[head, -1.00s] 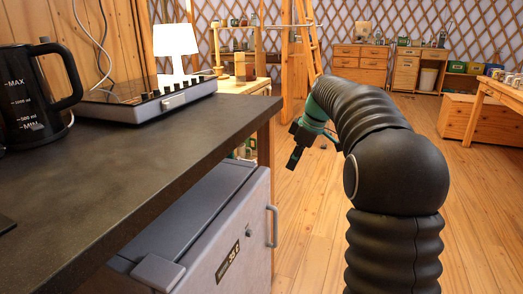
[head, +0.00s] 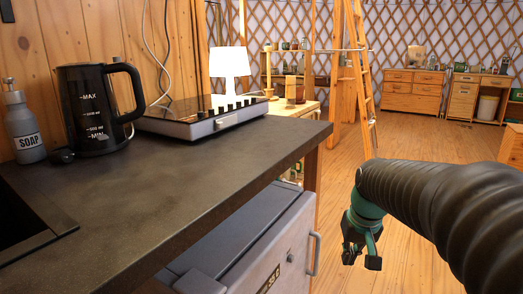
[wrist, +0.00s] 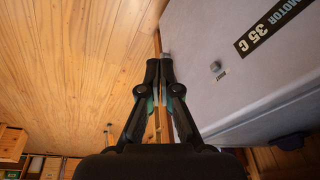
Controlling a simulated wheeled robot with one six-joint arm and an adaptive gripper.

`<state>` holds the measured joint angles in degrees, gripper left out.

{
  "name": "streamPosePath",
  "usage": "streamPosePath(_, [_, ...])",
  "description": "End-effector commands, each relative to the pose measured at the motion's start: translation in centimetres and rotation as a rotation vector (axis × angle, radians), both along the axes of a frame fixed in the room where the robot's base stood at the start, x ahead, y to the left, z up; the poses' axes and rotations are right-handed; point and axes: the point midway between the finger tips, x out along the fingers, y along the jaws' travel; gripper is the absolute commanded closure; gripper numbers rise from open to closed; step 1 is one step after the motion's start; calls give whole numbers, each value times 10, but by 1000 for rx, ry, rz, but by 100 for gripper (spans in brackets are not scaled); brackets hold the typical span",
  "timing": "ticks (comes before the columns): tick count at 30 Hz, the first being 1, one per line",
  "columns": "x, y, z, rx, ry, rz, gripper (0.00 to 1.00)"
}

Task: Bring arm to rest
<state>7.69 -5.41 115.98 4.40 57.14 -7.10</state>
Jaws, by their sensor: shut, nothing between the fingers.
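My gripper (head: 361,254) hangs at the end of my dark ribbed arm, to the right of the counter and over the wooden floor. In the wrist view my gripper (wrist: 159,68) has its two fingers together at the tips with nothing between them. The grey fridge box (head: 262,250) under the counter is to its left in the head view. In the wrist view the box (wrist: 230,60) fills the right side, with a "MOTOR 35 C" label, close beside the fingers. I cannot tell the exact gap.
A ladder (head: 362,75) and drawers (head: 412,92) stand farther back. The floor (head: 425,135) in the middle is clear.

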Motion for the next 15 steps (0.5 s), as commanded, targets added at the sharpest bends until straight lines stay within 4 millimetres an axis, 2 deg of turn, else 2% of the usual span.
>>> streamPosePath(1, [-19,6,0,-9,-11,-19,100])
streamPosePath(6, [-73,20,-6,-30,-53,-72,100])
streamPosePath(15, [-156,39,-19,-69,-146,-30,100])
